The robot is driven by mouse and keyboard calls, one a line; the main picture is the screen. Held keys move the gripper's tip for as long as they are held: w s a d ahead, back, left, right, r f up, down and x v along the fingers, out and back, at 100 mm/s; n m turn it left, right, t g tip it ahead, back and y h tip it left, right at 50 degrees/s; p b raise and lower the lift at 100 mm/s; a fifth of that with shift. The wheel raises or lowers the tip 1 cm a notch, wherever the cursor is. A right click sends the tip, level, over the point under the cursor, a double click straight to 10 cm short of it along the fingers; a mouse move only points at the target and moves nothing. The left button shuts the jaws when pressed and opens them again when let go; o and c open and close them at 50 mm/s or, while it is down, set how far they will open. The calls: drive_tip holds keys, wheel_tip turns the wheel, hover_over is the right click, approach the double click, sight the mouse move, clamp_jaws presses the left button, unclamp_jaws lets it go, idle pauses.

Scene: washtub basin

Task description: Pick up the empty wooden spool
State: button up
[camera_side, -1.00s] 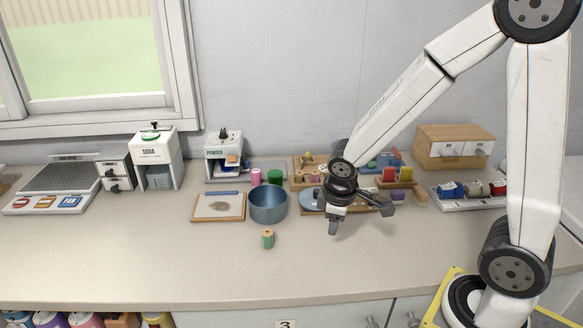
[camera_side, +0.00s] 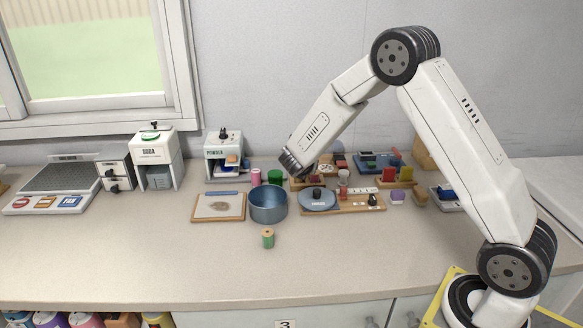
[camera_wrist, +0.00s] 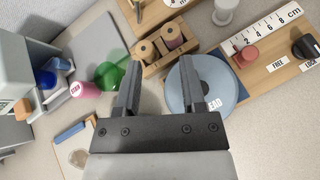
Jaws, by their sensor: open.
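In the wrist view, a small wooden rack (camera_wrist: 152,69) holds two upright spools. The left spool (camera_wrist: 145,50) looks like bare tan wood; the right one (camera_wrist: 171,36) has a mauve-brown body. I cannot tell for certain that the left one is empty. My gripper (camera_wrist: 160,62) is open, with nothing between its fingers, and points toward the rack from above. In the side view my wrist end hides most of the rack, and the fingers are not clearly seen. A spool with green thread (camera_side: 268,238) stands alone on the front counter.
A blue pot (camera_side: 268,206) stands left of a round grey-blue disc (camera_wrist: 207,82) on a wooden measuring board (camera_side: 349,207). The powder dispenser (camera_side: 224,149) stands close on the left. The front counter is mostly clear.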

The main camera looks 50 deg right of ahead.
sight(299, 184)
drive_tip(key=w+n+t, duration=0.1)
drive_tip(key=w, duration=0.1)
drive_tip(key=w+d+n+t+h, duration=0.1)
drive_tip(key=w+n, duration=0.1)
drive_tip(key=shift+w+d+r, duration=0.2)
drive_tip(key=shift+f, duration=0.1)
drive_tip(key=shift+f, duration=1.65)
drive_tip(key=shift+f, duration=0.4)
wheel_tip(299, 184, down, 3)
drive_tip(key=shift+r, duration=0.15)
drive_tip(key=shift+x, duration=0.95)
drive_tip(key=shift+w+d, duration=0.25)
drive_tip(key=shift+d, duration=0.2)
